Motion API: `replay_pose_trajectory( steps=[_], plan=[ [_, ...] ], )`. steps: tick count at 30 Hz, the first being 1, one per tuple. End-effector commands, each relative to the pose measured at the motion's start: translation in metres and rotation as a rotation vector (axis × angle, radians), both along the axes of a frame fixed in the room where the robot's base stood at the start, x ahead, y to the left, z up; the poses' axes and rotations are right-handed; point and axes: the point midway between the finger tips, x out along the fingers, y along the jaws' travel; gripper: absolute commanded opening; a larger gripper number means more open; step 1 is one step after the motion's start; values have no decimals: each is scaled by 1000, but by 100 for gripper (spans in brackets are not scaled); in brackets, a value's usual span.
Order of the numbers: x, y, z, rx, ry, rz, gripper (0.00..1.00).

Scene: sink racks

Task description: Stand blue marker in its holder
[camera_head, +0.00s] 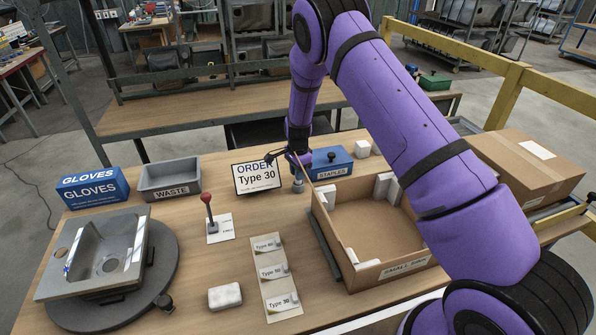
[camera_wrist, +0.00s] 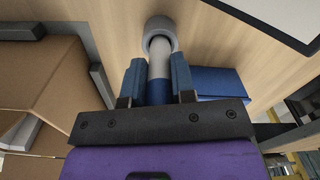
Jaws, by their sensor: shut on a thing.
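The blue marker (camera_wrist: 160,65) has a white body with a blue part nearer my wrist. My gripper (camera_wrist: 156,78) is shut on it, one finger on each side. In the wrist view the marker's far end lies at the mouth of the grey round holder (camera_wrist: 160,22) and appears to be inside its rim; I cannot tell how deep. In the head view the holder (camera_head: 298,186) stands on the table between the order sign and the cardboard box. My gripper (camera_head: 297,165) is just above it, and the marker is mostly hidden there.
The order sign (camera_head: 257,177) stands close left of the holder. The blue staples box (camera_head: 332,165) is close behind right. The open cardboard box (camera_head: 346,261) is close in front right. A red-knobbed lever (camera_head: 208,207) and grey waste bin (camera_head: 169,175) stand further left.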

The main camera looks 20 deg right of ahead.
Motion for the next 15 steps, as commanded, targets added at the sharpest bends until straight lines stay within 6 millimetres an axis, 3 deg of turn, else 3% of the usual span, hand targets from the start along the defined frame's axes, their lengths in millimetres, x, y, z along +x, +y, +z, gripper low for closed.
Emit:
replay_pose_trajectory(
  steps=[4, 5, 8, 15],
  plan=[
    [0, 0, -3, 0, 0, 0, 0],
    [0, 0, -3, 0, 0, 0, 31],
    [0, 0, -3, 0, 0, 0, 54],
    [0, 0, -3, 0, 0, 0, 54]
  ],
)
